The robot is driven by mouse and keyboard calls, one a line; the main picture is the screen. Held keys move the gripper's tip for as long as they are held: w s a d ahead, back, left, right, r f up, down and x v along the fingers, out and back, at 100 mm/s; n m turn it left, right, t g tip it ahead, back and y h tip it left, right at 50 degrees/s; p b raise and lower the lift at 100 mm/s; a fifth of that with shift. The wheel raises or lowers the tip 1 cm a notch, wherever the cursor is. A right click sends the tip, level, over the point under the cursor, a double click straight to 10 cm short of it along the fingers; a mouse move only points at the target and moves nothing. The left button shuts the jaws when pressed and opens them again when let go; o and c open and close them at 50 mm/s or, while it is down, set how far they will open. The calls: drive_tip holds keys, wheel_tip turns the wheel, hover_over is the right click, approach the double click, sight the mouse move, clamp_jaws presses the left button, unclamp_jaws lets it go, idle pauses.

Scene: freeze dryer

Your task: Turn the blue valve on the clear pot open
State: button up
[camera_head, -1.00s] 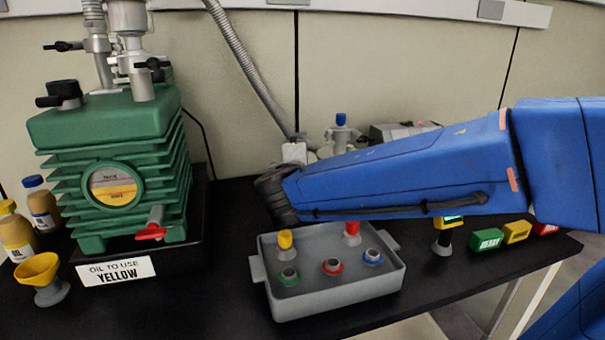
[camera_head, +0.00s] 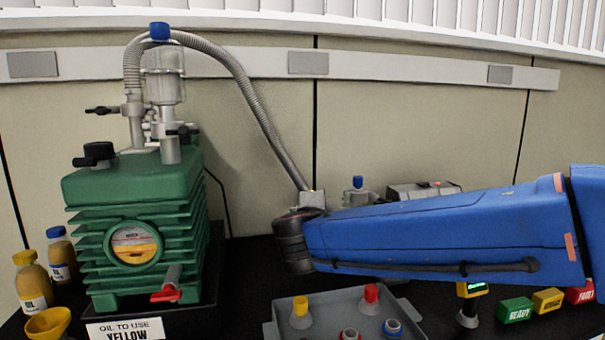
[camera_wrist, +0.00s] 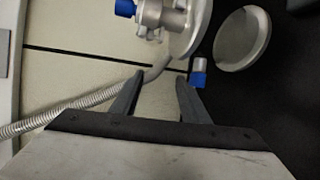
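A blue piece (camera_wrist: 198,77) with a pale end lies just past the right finger, and another blue knob (camera_wrist: 125,8) sits on a metal fitting at the top. In the head view my fingers are hidden behind my dark wrist.
A green pump (camera_head: 135,215) stands at left with oil bottles (camera_head: 31,280) beside it. A ribbed hose (camera_head: 250,95) runs from it down to the bench. A grey tray (camera_head: 290,318) with coloured caps is in front of my arm. Coloured blocks (camera_head: 547,300) stand at right.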

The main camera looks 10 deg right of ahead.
drive_tip(key=s+a+r, duration=0.1)
drive_tip(key=a+r, duration=0.2)
drive_tip(key=r, duration=0.5)
drive_tip(key=s+a+r, duration=0.2)
drive_tip(key=a+r, duration=0.2)
drive_tip(key=r, duration=0.4)
drive_tip(key=shift+a+r, duration=0.25)
drive_tip(key=shift+r, duration=0.1)
idle(1.5)
idle(0.4)
drive_tip(key=w+d+f+n+g, duration=0.1)
drive_tip(key=w+d+f+g, duration=0.1)
drive_tip(key=f+g, duration=0.2)
drive_tip(key=w+d+f+n+g+y, duration=0.1)
drive_tip(key=w+d+f+g, duration=0.1)
drive_tip(key=f, duration=0.9)
drive_tip(key=w+d+f+n+g, duration=0.1)
drive_tip(key=w+d+f+g, duration=0.1)
drive_tip(key=f+g, duration=0.4)
drive_tip(key=shift+d+f, duration=0.8)
drive_tip(key=shift+d, duration=0.1)
drive_tip(key=shift+y, duration=0.3)
drive_tip(key=c, duration=1.1)
